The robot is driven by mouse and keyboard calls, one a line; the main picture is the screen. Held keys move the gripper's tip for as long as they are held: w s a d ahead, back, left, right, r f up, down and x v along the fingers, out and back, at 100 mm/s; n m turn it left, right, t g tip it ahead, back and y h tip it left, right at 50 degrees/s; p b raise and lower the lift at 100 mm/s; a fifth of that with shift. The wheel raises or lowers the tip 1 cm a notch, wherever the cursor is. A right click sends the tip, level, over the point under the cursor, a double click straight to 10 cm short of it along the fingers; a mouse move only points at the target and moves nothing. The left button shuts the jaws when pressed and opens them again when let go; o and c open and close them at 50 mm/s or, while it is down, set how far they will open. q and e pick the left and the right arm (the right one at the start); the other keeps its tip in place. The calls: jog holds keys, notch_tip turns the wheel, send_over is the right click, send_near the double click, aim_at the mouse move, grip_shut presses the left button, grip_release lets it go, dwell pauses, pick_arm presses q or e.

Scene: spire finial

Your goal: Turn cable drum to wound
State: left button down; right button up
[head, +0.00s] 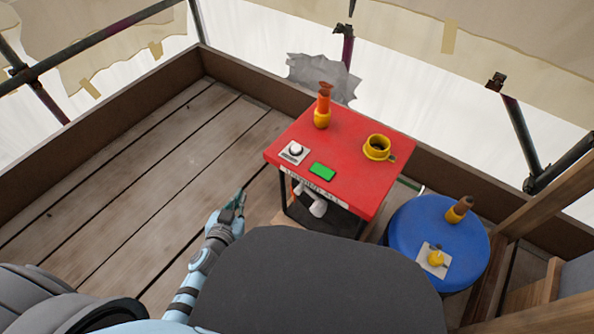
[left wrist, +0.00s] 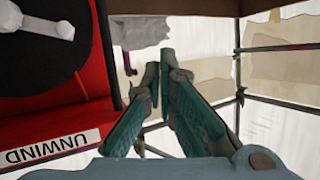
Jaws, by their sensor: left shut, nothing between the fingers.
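A red box-shaped unit (head: 320,170) stands on the deck, with a lettered label (head: 312,184) along its front top edge. Below it, a dark front carries a pale grey handle (head: 317,207). In the left wrist view, a black disc (left wrist: 35,65) with a pale handle (left wrist: 52,22) sits in the red unit (left wrist: 92,95), beside an upside-down label (left wrist: 50,148) reading UNWIND. My left gripper (head: 237,203) is shut and empty, left of the unit's front and apart from the handle. Its teal fingers (left wrist: 166,66) show in the left wrist view. My right gripper is out of view.
On the red top are an orange-handled tool in a yellow holder (head: 322,115), a yellow cup ring (head: 377,148), a white knob (head: 296,148) and a green panel (head: 322,171). A blue drum (head: 410,235) stands right. The plank floor (head: 130,180) at left is clear.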

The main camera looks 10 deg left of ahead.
pick_arm(q)
jog(key=w+d+r+m+h+p, duration=0.2)
jog(key=d+r+m+h, duration=0.15)
jog(key=d+h, duration=0.5)
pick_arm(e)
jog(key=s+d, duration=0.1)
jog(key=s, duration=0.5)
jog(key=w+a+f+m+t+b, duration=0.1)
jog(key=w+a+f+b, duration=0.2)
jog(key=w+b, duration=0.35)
pick_arm(q)
jog(key=w+d+f+y+b, duration=0.1)
jog(key=w+d+f+b, duration=0.2)
jog(key=w+d+f, duration=0.2)
jog(key=w+f, duration=0.2)
jog(key=w, duration=0.1)
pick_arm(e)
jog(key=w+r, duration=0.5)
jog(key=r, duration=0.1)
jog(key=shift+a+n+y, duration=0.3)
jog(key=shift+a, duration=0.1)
pick_arm(q)
jog(key=shift+s+f, duration=0.1)
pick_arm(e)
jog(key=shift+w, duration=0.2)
